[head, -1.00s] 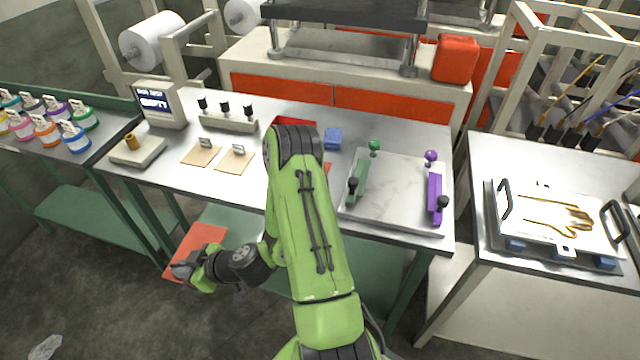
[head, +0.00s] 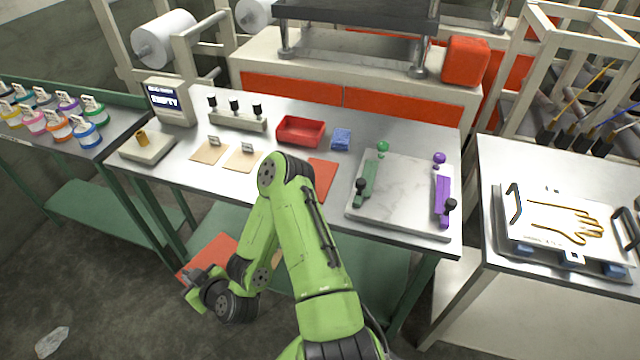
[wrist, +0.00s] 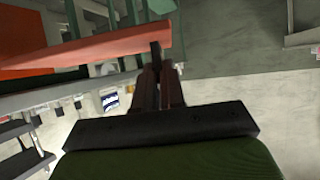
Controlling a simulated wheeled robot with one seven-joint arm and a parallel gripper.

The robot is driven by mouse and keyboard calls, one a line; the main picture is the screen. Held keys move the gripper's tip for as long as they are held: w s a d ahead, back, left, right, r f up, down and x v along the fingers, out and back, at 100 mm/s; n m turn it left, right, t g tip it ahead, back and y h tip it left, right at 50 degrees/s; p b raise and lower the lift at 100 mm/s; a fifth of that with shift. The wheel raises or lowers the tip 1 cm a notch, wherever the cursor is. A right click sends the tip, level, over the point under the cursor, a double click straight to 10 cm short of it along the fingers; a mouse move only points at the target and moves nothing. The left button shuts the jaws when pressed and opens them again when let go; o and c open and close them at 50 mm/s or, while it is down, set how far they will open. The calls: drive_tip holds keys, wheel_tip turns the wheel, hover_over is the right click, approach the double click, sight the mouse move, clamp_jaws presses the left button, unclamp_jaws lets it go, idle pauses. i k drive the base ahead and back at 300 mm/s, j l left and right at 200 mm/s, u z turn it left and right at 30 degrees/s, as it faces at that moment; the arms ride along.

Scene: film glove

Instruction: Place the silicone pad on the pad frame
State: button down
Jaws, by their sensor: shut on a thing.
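The silicone pad, a flat orange-red sheet (head: 212,252), hangs in front of the table's front edge at lower left in the head view. My gripper (head: 190,284) is shut on the pad's near edge. In the wrist view the pad (wrist: 100,48) is seen nearly edge-on, with my gripper's fingertips (wrist: 156,52) at its edge. My arm hides part of the table front. I cannot tell for sure which object is the pad frame; a handled plate with a glove outline (head: 545,215) lies on a tray with blue blocks on the right table.
The main table holds a red tray (head: 301,131), a blue cloth (head: 341,139), a red flat sheet (head: 322,176), tan cards (head: 209,151) and a pale slab (head: 405,195) with green and purple clamps. A gap separates it from the right table (head: 500,155).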

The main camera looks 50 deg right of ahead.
sight(402, 194)
drive_tip(key=k+l, duration=0.15)
drive_tip(key=k, duration=0.3)
drive_tip(key=k+l, duration=0.15)
drive_tip(key=k, duration=0.3)
drive_tip(key=k+l, duration=0.15)
drive_tip(key=k, duration=0.3)
